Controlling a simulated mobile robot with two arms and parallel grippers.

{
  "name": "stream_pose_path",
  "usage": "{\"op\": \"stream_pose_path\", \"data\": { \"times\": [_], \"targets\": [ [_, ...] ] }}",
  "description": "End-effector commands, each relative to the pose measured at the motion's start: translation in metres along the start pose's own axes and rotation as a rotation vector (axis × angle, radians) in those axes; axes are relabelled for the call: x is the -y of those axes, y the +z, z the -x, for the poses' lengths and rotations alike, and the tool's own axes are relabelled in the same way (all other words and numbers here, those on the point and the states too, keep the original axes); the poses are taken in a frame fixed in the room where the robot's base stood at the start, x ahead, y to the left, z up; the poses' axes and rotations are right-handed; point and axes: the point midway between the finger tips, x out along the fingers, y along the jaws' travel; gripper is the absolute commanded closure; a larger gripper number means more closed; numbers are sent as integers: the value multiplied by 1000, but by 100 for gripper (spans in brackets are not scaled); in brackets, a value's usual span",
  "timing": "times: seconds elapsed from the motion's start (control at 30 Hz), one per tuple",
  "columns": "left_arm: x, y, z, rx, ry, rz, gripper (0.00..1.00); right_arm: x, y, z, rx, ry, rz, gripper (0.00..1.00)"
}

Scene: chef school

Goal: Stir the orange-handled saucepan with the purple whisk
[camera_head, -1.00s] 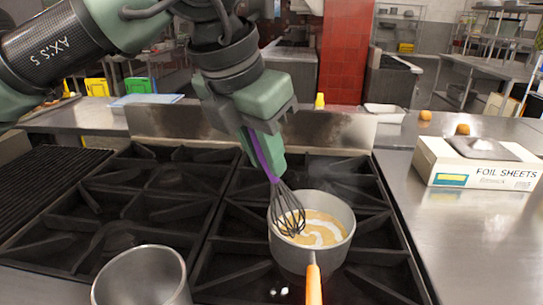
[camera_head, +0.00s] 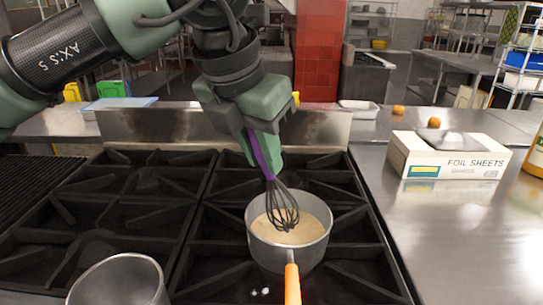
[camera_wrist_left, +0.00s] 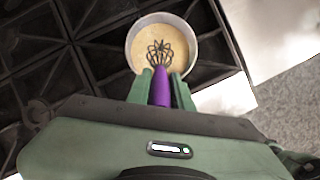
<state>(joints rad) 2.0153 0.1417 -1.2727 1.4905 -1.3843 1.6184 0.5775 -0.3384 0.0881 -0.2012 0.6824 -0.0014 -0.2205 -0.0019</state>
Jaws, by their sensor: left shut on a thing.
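The saucepan (camera_head: 262,247) is a grey metal pan with an orange handle (camera_head: 292,285), standing on the right part of the stove. It holds a smooth tan liquid (camera_head: 310,232). My left gripper (camera_head: 268,160) is above and behind the pan, shut on the purple handle of the whisk (camera_head: 262,152). The whisk's dark wire head (camera_head: 282,208) tilts down into the pan, its tip at the liquid. The left wrist view shows the purple handle (camera_wrist_left: 161,88) between the green fingers and the wire head over the liquid. My right gripper is not in view.
A second metal pot (camera_head: 118,280) stands at the front left of the stove grates (camera_head: 90,215). A foil sheets box (camera_head: 450,157) lies on the steel counter (camera_head: 450,225) at right. A raised steel backsplash (camera_head: 170,125) runs behind the burners.

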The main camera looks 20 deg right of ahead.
Motion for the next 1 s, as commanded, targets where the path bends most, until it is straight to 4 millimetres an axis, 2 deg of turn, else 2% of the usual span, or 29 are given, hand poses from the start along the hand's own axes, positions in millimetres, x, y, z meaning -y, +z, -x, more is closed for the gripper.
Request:
{"op": "stream_pose_path", "data": {
  "times": [0.03, 0.47, 0.73, 1.0],
  "targets": [
    [-1, -3, -6, 0, -1, -1, 100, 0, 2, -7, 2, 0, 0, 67],
    [-2, -3, -3, 1, -1, -1, 100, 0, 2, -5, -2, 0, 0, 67],
    [-2, 8, 22, 2, -1, -1, 100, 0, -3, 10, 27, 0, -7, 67],
    [-3, 20, 50, 1, -1, -1, 100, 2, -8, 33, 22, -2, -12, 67]
  ]
}}
